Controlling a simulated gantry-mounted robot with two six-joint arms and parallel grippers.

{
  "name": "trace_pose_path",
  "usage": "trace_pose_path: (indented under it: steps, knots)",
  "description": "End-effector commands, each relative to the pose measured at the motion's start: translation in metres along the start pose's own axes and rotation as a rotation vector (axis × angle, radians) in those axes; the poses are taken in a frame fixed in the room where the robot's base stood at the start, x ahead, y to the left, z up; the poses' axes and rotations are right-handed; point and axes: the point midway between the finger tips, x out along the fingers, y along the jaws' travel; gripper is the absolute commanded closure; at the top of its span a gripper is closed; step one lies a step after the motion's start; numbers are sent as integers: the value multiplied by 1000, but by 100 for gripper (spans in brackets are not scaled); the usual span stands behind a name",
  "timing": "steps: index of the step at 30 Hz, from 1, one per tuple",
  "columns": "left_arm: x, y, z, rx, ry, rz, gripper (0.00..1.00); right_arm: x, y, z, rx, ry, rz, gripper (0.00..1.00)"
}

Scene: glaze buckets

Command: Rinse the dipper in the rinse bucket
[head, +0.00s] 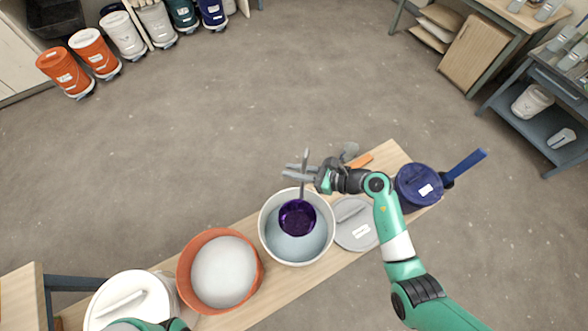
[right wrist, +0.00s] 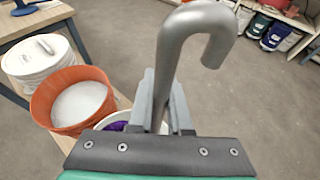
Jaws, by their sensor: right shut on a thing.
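The dipper has a grey hooked metal handle (right wrist: 185,50) and a dark purple cup (head: 297,216). My right gripper (head: 300,172) is shut on the handle above the far rim of a white bucket (head: 267,247) of pale blue-grey liquid, which looks like the rinse bucket. The cup shows inside this bucket's rim. I cannot tell how deep it sits in the liquid. In the right wrist view the jaws (right wrist: 162,110) clasp the handle, and only a little purple shows beyond them. My left gripper is out of view.
An orange bucket (head: 184,270) with whitish contents and a white lidded bucket (head: 130,300) stand to the left on the wooden bench. A grey lid (head: 355,235) lies right of the white bucket. A dark blue lidded bucket (head: 415,188) stands at the right end.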

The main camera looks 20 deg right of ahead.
Motion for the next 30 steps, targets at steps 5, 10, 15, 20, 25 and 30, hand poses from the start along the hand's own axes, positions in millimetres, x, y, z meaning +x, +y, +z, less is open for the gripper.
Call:
trace_pose_path:
  steps: [5, 10, 15, 20, 25, 30]
  knots:
    - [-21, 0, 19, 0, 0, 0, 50, 8, -2, -24, 5, -10, 1, 100]
    - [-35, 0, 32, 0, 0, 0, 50, 10, -4, -40, 16, -28, 6, 100]
    - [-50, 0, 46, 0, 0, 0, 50, 12, -7, -55, 26, -46, 10, 100]
    - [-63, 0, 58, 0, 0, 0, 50, 14, -9, -70, 35, -63, 14, 100]
    - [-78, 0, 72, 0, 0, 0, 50, 16, -12, -86, 45, -81, 19, 100]
    - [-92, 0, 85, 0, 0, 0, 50, 18, -14, -102, 55, -101, 22, 100]
